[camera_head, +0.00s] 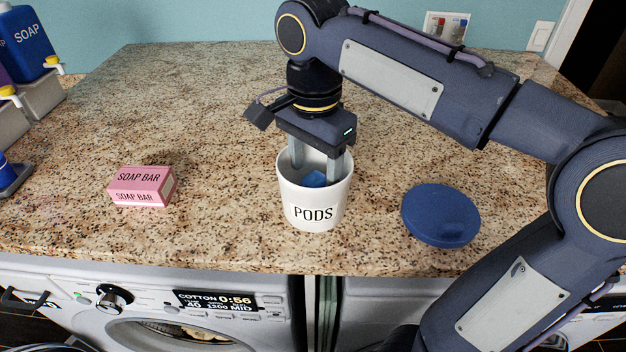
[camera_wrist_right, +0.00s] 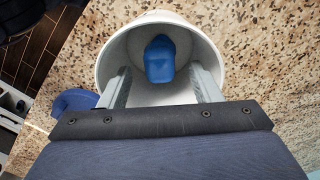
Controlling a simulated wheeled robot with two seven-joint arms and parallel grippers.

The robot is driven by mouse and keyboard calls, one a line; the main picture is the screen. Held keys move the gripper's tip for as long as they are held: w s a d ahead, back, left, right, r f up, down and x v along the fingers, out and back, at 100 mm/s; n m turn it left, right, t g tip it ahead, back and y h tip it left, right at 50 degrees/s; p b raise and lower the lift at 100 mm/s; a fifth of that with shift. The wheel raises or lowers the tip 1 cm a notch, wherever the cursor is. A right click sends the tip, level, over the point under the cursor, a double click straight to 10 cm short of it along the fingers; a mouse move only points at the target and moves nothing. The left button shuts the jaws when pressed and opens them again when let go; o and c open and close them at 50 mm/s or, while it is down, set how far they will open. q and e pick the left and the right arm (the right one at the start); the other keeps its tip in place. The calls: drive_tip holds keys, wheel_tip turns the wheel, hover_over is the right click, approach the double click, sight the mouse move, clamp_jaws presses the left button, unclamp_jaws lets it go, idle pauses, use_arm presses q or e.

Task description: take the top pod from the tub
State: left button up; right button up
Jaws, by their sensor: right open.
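The white tub (camera_head: 313,209) marked PODS stands upright on the counter, with its top open. A blue pod (camera_head: 314,179) shows inside it; in the right wrist view the pod (camera_wrist_right: 160,60) lies within the tub (camera_wrist_right: 112,66). My right gripper (camera_head: 319,170) points down into the tub, its two fingers inside the rim. It is open, and in the wrist view its fingers (camera_wrist_right: 160,82) are apart with the pod seen between and beyond them. I cannot tell whether the fingers touch the pod. My left gripper is not in view.
A round blue lid (camera_head: 441,215) lies on the counter right of the tub. A pink soap bar box (camera_head: 142,186) sits to the left. Soap dispensers (camera_head: 27,42) stand at the far left. A washing machine (camera_head: 170,310) is below the counter edge. The counter between is clear.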

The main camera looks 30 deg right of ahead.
drive_tip(key=shift+f, duration=0.95)
drive_tip(key=shift+c, duration=0.4)
drive_tip(key=c, duration=1)
